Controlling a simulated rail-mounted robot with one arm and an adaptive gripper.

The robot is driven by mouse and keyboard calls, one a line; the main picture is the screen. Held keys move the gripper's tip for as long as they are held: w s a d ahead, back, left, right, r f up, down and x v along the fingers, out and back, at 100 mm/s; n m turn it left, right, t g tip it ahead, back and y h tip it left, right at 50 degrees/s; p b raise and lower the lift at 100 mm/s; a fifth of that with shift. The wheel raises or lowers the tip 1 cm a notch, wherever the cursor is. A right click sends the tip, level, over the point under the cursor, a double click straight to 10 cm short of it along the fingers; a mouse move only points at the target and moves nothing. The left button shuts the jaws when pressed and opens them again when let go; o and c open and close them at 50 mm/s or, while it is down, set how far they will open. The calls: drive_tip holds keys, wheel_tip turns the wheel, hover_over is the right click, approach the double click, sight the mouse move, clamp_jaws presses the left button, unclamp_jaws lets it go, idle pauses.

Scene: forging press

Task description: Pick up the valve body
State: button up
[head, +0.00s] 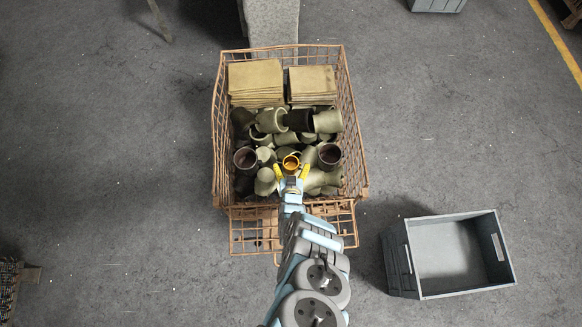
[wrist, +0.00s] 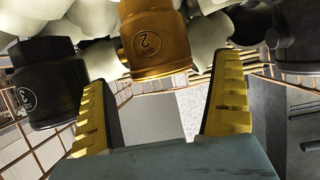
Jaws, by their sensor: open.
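Several valve bodies lie in the wire crate. One is orange-gold (head: 291,162), at the front middle of the pile; in the wrist view it (wrist: 155,45) bears a "2" mark in a circle. A dark valve body (head: 245,158) is to its left and another dark one (head: 329,155) to its right. The left dark one (wrist: 47,85) also bears a circled mark in the wrist view. My gripper (head: 292,172) is open and empty, its yellow fingers spread just in front of the orange-gold body. In the wrist view that body shows above and between the fingertips, and I see no contact.
The rusty wire crate (head: 217,160) has its front flap folded down. Greenish castings (head: 270,121) fill it around the three bodies, with stacked tan plates (head: 256,78) behind. An empty grey bin (head: 400,262) stands on the floor at the right. Open floor lies left of the crate.

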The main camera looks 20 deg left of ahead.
sight(291, 157)
drive_tip(key=shift+b+x, duration=1.7)
drive_tip(key=shift+x, duration=0.55)
drive_tip(key=shift+w+a, duration=0.2)
drive_tip(key=shift+w, duration=0.2)
clamp_jaws()
